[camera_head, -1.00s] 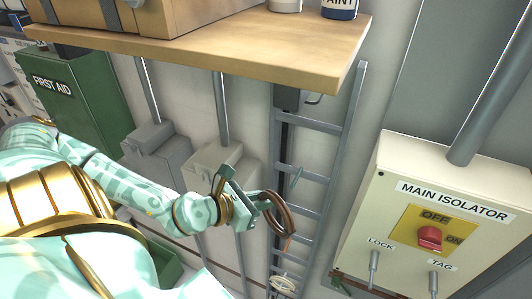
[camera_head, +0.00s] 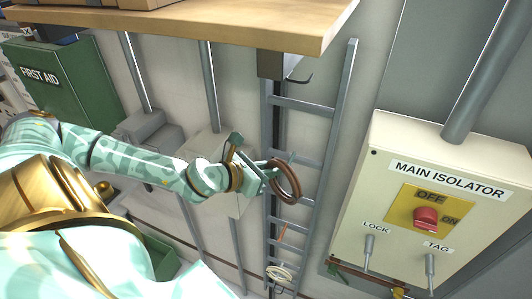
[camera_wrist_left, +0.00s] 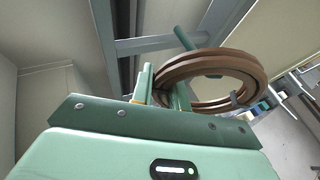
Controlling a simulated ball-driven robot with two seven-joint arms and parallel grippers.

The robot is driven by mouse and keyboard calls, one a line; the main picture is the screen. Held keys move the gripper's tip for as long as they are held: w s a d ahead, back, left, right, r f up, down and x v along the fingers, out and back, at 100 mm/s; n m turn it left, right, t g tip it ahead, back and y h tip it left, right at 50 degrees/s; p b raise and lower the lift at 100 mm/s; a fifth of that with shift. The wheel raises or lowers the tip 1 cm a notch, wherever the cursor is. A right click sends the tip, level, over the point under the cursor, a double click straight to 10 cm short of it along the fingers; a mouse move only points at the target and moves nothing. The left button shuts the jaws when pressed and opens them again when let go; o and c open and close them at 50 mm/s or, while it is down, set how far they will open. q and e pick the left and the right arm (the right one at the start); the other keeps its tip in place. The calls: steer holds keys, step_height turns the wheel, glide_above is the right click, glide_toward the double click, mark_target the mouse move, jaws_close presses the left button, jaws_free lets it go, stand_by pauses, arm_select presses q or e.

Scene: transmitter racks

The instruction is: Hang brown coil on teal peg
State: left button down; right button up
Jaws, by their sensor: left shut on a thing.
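The brown coil (camera_head: 296,187) is a ring held in front of the grey ladder-like rack in the head view. It also shows in the left wrist view (camera_wrist_left: 254,69). My left gripper (camera_head: 268,172) is shut on the coil's near edge, also seen in the left wrist view (camera_wrist_left: 162,94). A short teal rod, seemingly the teal peg (camera_wrist_left: 184,39), shows beyond the coil's upper rim in the left wrist view. The ring crosses in front of it, and I cannot tell whether the rod passes through the ring. My right gripper is out of view.
The ladder rack (camera_head: 336,110) has a dark hook (camera_head: 299,79) near its top, and a pale coil (camera_head: 279,273) hangs low on it. A wooden shelf (camera_head: 250,32) juts out above. The main isolator box (camera_head: 390,160) stands to the right, a grey box (camera_head: 205,146) behind my wrist.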

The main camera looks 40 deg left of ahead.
arm_select(q)
steer(key=shift+w+a+f, duration=0.1)
steer(key=shift+w+a, duration=0.2)
steer(key=shift+w, duration=0.2)
steer(key=shift+w+a, duration=0.3)
steer(key=shift+w, duration=0.2)
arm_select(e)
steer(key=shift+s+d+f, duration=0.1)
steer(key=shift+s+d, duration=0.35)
arm_select(q)
steer(key=shift+f, duration=0.1)
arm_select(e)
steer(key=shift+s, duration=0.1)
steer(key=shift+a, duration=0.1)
